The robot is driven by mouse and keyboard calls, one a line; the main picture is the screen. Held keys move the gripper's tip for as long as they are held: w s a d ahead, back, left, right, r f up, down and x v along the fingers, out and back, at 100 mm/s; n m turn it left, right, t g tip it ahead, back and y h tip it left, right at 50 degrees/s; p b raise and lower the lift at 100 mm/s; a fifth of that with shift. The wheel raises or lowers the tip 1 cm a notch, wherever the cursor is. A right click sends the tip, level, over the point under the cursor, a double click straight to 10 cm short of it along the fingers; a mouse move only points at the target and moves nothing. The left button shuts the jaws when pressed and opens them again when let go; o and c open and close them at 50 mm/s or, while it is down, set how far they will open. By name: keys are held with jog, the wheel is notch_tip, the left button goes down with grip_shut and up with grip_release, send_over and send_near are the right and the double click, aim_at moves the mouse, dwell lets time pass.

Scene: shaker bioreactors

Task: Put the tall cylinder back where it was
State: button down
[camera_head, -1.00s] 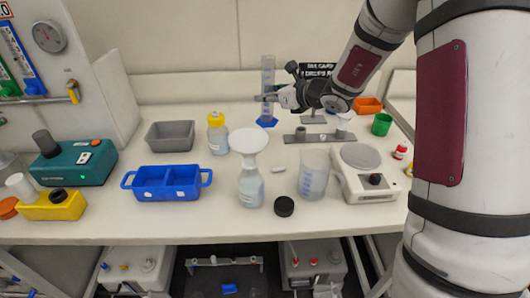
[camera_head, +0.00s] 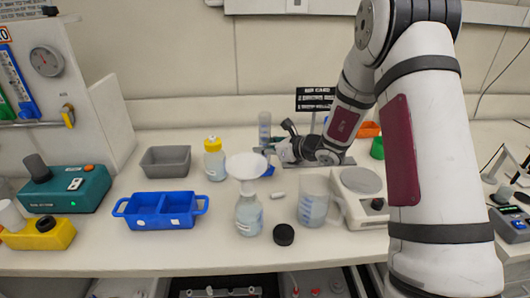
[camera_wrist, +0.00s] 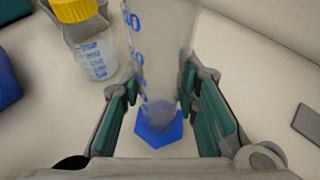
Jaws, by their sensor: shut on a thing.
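The tall cylinder is clear, with blue graduation marks and a blue hexagonal foot. In the head view the cylinder (camera_head: 265,125) stands upright behind the white funnel, which hides part of its lower end. My gripper (camera_head: 268,151) reaches in from the right at its lower half. In the wrist view the cylinder (camera_wrist: 160,60) passes between the green finger pads of my gripper (camera_wrist: 168,108), and its foot (camera_wrist: 158,130) shows beyond them. My gripper is shut on the cylinder. I cannot tell whether the foot touches the bench.
A yellow-capped bottle (camera_head: 214,160) stands left of the cylinder. The white funnel (camera_head: 246,166) on a bottle is in front. A beaker (camera_head: 313,205) and a balance (camera_head: 360,182) stand front right. A grey bin (camera_head: 166,160) and blue tray (camera_head: 162,228) are left.

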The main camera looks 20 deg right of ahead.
jog(key=shift+f, duration=0.8)
jog(key=shift+f, duration=0.1)
jog(key=shift+f, duration=0.15)
jog(key=c, duration=1.2)
grip_release()
jog(key=shift+r, duration=0.3)
jog(key=v, duration=1.2)
jog(key=shift+f, duration=0.15)
